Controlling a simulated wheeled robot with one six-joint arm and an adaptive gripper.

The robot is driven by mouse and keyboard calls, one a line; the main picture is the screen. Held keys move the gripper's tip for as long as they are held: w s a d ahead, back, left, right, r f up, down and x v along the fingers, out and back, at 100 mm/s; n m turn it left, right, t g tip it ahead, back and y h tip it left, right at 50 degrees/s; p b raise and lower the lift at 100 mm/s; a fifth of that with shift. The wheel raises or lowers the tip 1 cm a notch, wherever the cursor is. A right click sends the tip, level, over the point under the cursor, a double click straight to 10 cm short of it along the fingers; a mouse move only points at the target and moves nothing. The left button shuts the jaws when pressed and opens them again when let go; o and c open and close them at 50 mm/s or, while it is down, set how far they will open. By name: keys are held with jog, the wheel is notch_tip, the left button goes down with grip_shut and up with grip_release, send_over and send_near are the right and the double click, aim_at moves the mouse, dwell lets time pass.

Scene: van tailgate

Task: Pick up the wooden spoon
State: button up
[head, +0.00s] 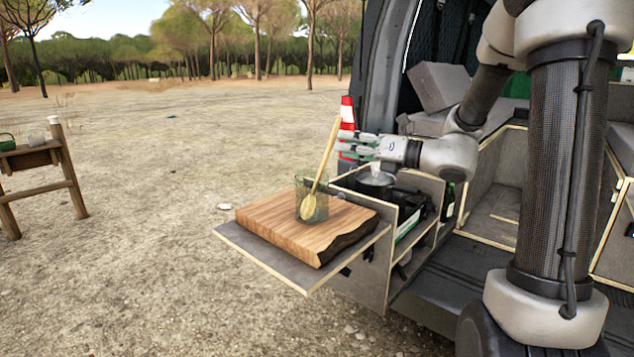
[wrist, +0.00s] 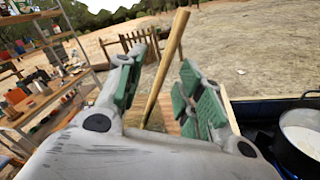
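The wooden spoon (head: 325,160) leans in a clear glass (head: 334,203), with its bowl down and its handle rising up and to the right. The glass stands on a thick wooden cutting board (head: 275,225). My gripper (head: 343,146) is level with the upper handle and points left toward it. In the wrist view my gripper (wrist: 160,75) is open, and the spoon handle (wrist: 168,62) shows in the gap between the green-padded fingers. I see no finger clearly touching the handle. The spoon's lower end is hidden behind my gripper in that view.
The board rests on a fold-out shelf (head: 268,264) of the van's kitchen box. A pot (head: 376,182) sits beside it under my wrist and also shows in the wrist view (wrist: 300,135). A red and white cone (head: 347,113) stands behind. Open ground lies to the left.

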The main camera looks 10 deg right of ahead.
aim_at(330, 149)
jog(key=x, duration=0.6)
jog(key=shift+w+d+f, duration=0.2)
jog(key=shift+w+d, duration=0.05)
jog(key=shift+d, duration=0.05)
grip_shut()
